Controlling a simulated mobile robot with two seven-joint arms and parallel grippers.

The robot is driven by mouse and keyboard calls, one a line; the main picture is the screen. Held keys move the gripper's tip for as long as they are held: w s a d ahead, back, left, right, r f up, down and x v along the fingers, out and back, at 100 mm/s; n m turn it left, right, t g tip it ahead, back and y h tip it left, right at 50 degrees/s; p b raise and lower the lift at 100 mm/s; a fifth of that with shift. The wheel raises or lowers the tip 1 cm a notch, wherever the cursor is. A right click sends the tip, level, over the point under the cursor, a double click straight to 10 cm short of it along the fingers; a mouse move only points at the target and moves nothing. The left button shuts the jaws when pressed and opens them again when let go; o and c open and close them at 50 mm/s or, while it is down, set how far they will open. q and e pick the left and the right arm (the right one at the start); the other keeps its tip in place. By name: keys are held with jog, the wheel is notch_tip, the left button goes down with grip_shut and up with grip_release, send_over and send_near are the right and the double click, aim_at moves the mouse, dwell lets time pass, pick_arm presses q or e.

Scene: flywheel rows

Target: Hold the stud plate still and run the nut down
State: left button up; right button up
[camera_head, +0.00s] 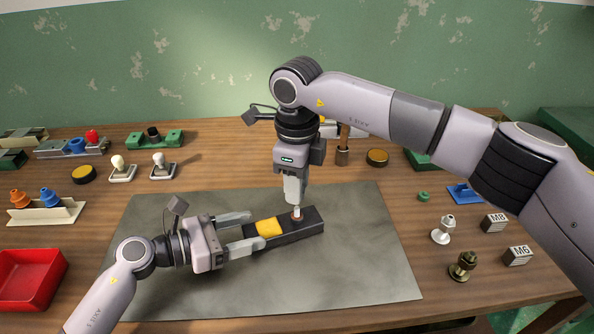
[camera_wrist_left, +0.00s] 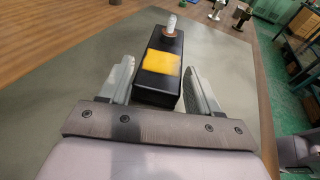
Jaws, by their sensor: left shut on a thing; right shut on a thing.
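The stud plate (camera_head: 290,232) is a dark block with a yellow patch, lying on the grey mat; it also shows in the left wrist view (camera_wrist_left: 157,92). My left gripper (camera_head: 245,230) is shut on its near end, one finger along each side; the fingers also show in the left wrist view (camera_wrist_left: 158,85). A pale upright piece with a copper-brown base stands at the plate's far end. My right gripper (camera_head: 296,201) points straight down over that end, shut on the small nut (camera_head: 297,217). Its fingers partly hide the nut and stud.
The grey mat (camera_head: 360,270) is clear around the plate. At right stand a white knobbed piece (camera_head: 442,230), a dark brass piece (camera_head: 463,266) and blocks marked M8 (camera_head: 494,222) and M6 (camera_head: 517,256). A red bin (camera_head: 30,280) is at left; several fixtures line the back.

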aim_at(297, 207)
jog(key=shift+f, duration=1)
jog(key=shift+f, duration=1.45)
dwell(0.9)
jog(key=o, duration=1.1)
jog(key=shift+o, duration=0.2)
notch_tip(297, 207, up, 12)
